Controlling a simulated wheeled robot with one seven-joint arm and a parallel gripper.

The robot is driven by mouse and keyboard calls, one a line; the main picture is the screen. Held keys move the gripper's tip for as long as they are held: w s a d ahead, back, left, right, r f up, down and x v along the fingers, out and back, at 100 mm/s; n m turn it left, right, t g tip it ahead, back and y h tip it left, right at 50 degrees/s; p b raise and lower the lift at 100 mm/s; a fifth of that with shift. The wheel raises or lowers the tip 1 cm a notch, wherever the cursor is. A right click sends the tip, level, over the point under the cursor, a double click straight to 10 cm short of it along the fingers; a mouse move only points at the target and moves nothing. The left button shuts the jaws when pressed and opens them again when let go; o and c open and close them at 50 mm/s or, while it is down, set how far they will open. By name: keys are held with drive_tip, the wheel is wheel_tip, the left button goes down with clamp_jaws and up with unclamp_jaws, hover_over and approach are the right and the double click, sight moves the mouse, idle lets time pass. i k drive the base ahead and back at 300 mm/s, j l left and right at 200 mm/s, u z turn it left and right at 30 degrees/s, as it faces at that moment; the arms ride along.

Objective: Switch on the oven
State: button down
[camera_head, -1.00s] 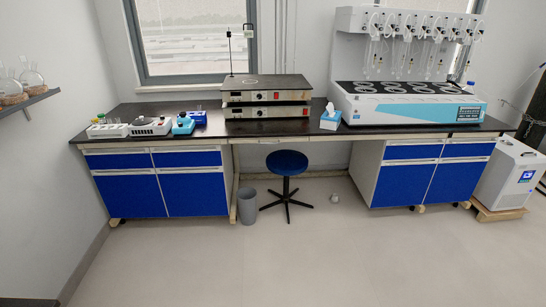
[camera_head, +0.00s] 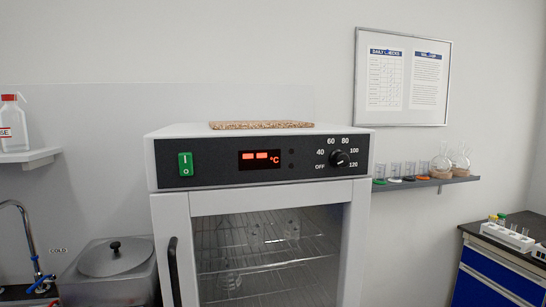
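The oven (camera_head: 262,205) stands in the middle of the head view, a white cabinet with a black control panel. A green rocker switch (camera_head: 186,164) marked I and O is at the panel's left. A red display (camera_head: 260,159) shows two dashes and °C. A black dial (camera_head: 339,158) with OFF and 40 to 120 marks is at the right; its exact setting is hard to read. The oven's glass door (camera_head: 270,255) is shut, with a black handle (camera_head: 174,270) at its left. Glassware stands on the racks inside. My gripper is not in view.
A cork mat (camera_head: 262,125) lies on the oven top. A lidded metal bath (camera_head: 112,262) and a sink tap (camera_head: 28,245) are at the left. A wall shelf with flasks (camera_head: 440,182) and a blue-fronted bench (camera_head: 505,270) are at the right.

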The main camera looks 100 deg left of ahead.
sight(185, 164)
drive_tip(key=u, duration=2.3)
